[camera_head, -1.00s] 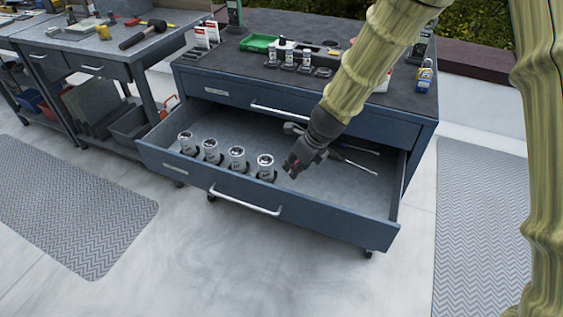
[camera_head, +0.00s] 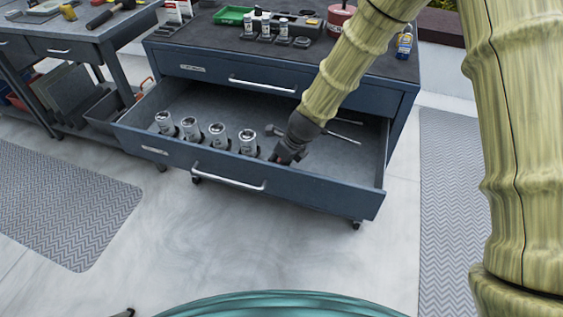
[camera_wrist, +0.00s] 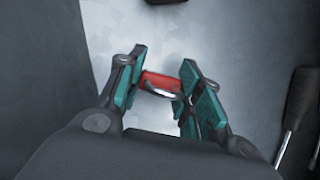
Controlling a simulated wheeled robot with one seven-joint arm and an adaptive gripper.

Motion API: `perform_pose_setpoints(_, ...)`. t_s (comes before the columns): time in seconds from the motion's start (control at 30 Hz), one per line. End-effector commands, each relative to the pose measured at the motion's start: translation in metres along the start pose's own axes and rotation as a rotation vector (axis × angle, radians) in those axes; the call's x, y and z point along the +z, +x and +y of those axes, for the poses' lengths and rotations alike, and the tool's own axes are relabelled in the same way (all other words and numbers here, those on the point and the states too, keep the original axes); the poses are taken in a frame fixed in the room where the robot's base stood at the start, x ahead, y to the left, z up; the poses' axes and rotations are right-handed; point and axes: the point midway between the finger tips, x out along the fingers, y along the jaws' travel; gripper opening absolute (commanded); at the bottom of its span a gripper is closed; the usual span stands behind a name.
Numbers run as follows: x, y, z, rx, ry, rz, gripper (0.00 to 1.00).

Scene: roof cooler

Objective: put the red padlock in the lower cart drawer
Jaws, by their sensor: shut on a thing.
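The red padlock (camera_wrist: 161,80) shows in the wrist view between the two teal-padded fingers of my gripper (camera_wrist: 160,88), with its silver shackle toward the camera. My gripper is shut on it.
Several upright silver sockets (camera_head: 218,136) stand along the drawer's left and front part. Tools with metal shafts (camera_head: 345,136) lie at its right rear. The upper drawer (camera_head: 240,78) is shut above. Drawer floor around my gripper is mostly bare.

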Motion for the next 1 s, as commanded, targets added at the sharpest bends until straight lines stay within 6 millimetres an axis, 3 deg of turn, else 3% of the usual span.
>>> perform_pose_setpoints(0.33, -0.001, 0.002, 0.000, 0.001, -0.001, 0.000, 0.09)
perform_pose_setpoints(0.37, -0.001, 0.002, 0.000, 0.001, -0.001, 0.000, 0.39)
perform_pose_setpoints(0.47, -0.001, 0.002, 0.000, 0.000, -0.001, 0.000, 0.57)
perform_pose_setpoints(0.87, 0.001, -0.001, 0.000, 0.000, -0.002, -0.001, 0.57)
perform_pose_setpoints(1.0, 0.001, -0.015, 0.000, 0.000, -0.002, 0.000, 0.57)
